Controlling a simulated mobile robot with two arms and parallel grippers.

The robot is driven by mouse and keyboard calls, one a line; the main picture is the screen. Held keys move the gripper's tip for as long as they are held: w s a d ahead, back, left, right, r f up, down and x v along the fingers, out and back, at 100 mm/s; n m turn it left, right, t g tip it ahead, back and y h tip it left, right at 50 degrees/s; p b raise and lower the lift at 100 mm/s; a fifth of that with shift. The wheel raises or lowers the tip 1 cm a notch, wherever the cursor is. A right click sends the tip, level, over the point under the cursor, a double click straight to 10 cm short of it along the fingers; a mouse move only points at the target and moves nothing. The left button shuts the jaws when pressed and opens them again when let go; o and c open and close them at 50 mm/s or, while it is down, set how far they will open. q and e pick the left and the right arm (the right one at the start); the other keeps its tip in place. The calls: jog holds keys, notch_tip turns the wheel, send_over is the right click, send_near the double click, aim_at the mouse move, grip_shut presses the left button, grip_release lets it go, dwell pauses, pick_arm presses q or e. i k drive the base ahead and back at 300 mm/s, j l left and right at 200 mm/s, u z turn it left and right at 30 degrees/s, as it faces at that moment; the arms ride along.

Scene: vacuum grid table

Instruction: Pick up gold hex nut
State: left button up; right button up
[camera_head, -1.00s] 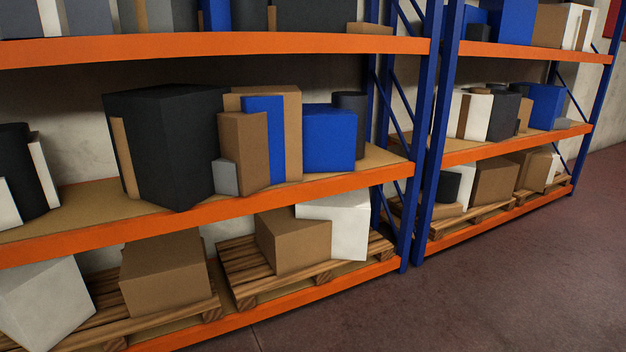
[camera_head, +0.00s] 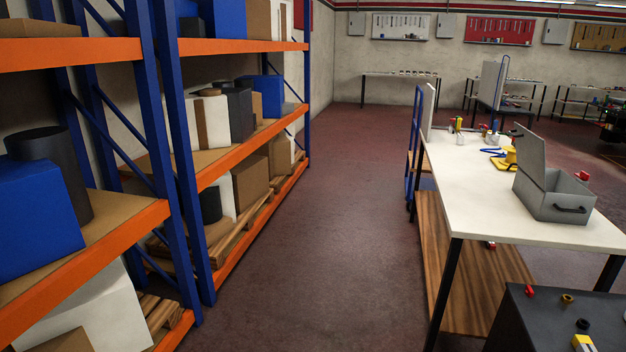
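A small gold-brown piece (camera_head: 567,299) lies on top of a dark grey cabinet (camera_head: 530,325) at the bottom right. It looks like the gold hex nut, but it is too small to be sure. A small red piece (camera_head: 529,291), a small black piece (camera_head: 583,324) and a yellow and white item (camera_head: 583,343) are on the same top. Neither of my grippers is in view.
Orange and blue shelving (camera_head: 170,130) with boxes stands along the left. A white-topped workbench (camera_head: 480,205) with an open grey toolbox (camera_head: 560,200) is on the right. A clear floor aisle (camera_head: 345,190) runs between them. Further benches stand at the back wall.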

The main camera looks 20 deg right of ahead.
aim_at(567, 299)
jog(key=i+l+z, duration=0.2)
jog(key=i+z, duration=0.2)
jog(key=i+l+z, duration=0.1)
jog(key=i+z, duration=0.7)
jog(key=i+j+z, duration=0.2)
jog(key=z, duration=0.25)
jog(key=i+j+z, duration=0.4)
jog(key=i+l, duration=0.05)
